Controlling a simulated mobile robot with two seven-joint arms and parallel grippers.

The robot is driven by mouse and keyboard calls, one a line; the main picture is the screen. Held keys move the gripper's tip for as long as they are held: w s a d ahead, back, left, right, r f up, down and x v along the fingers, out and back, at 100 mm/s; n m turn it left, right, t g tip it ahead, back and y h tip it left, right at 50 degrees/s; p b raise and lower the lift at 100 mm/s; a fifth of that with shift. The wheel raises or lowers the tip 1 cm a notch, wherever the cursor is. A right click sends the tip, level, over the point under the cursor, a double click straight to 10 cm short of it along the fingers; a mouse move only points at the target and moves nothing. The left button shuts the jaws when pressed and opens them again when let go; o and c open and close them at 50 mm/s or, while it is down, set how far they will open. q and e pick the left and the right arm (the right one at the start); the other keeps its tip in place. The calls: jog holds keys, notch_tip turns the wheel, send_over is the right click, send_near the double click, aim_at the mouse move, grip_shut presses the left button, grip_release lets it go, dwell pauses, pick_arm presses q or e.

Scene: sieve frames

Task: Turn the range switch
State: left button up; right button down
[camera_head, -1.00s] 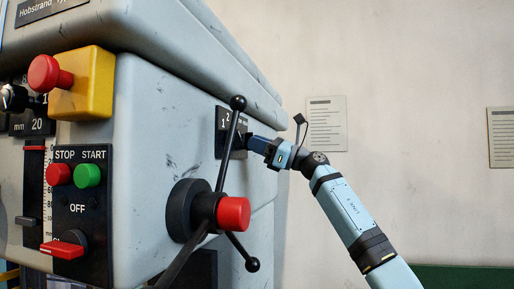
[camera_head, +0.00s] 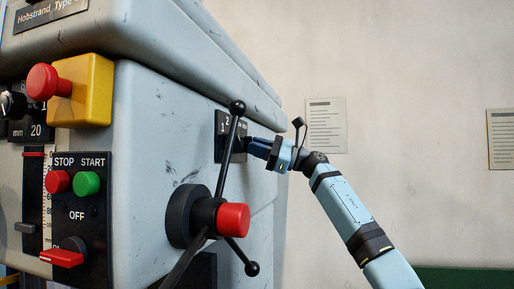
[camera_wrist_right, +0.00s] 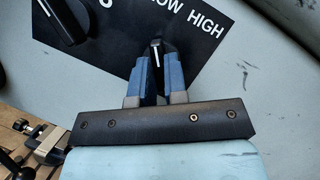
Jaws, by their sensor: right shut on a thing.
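The range switch (camera_wrist_right: 156,55) is a black knob with a white pointer line, on a black plate with the words HIGH and a partly hidden LOW in the right wrist view. Its white line points nearly straight up in that view. My right gripper (camera_wrist_right: 156,78) is shut on the switch, with one blue finger on each side. In the head view my right gripper (camera_head: 260,148) reaches the dark plate (camera_head: 222,143) on the machine's side from the right. The switch itself is hard to make out there. My left gripper is not in view.
A three-armed lever with a red hub (camera_head: 232,217) stands out just in front of the plate. A second black knob (camera_wrist_right: 66,17) sits left of the switch. Red and green buttons (camera_head: 87,183) and a yellow box (camera_head: 88,92) are at the left. The right side is open.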

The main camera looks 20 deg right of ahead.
jog(key=c, duration=1.2)
grip_release()
jog(key=shift+o, duration=0.2)
jog(key=shift+d+f, duration=0.1)
jog(key=b+v, duration=0.2)
jog(key=v, duration=1.1)
jog(key=shift+s+d+b, duration=0.15)
jog(key=shift+d+b, duration=0.1)
jog(key=shift+b, duration=0.05)
jog(key=shift+f, duration=0.1)
